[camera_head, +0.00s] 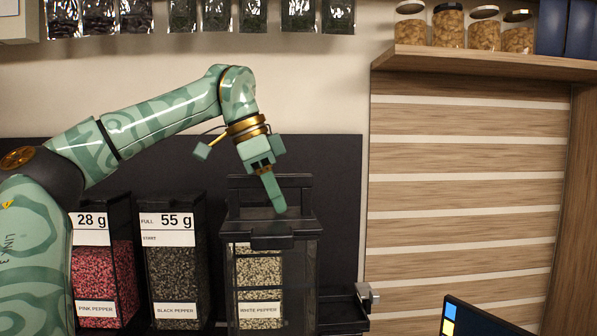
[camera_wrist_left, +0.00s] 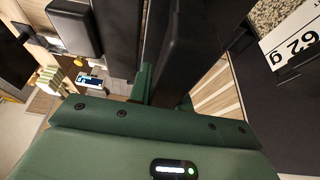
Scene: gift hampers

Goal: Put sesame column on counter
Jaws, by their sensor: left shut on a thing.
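My left gripper (camera_head: 275,192) comes down from above and is shut on the black top handle of a dark-framed column (camera_head: 311,262). The column is upright and stands in front of the white pepper column (camera_head: 260,309), whose grains and label show through it. No sesame label is readable, so I cannot tell its name for certain. In the left wrist view, a dark handle part (camera_wrist_left: 190,55) lies at the green fingers. Whether the column's base touches anything is hidden below the frame. My right gripper is in neither view.
The pink pepper column (camera_head: 103,275) and black pepper column (camera_head: 174,275) stand to the left. A shelf with jars (camera_head: 484,35) is at upper right. A dark screen (camera_head: 480,320) is at lower right. Pouches (camera_head: 214,15) hang above.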

